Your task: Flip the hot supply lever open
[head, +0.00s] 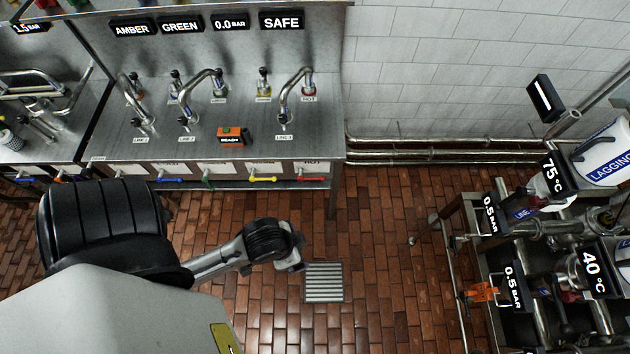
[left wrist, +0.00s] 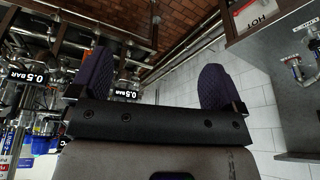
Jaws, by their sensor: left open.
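The hot supply lever (head: 317,180) is a small red handle under the front edge of the steel bench, at the right end of a row of coloured levers, below a HOT label (head: 312,167). My left gripper (head: 291,253) is over the floor in front of the bench, well apart from the lever. In the left wrist view its two padded fingers (left wrist: 157,82) are spread with nothing between them. My right gripper is not in view.
Blue (head: 172,180), green (head: 207,183) and yellow (head: 262,179) levers sit left of the red one. Pipework with gauges and an orange handle (head: 481,292) stands at the right. The brick floor around the drain grate (head: 324,283) is clear.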

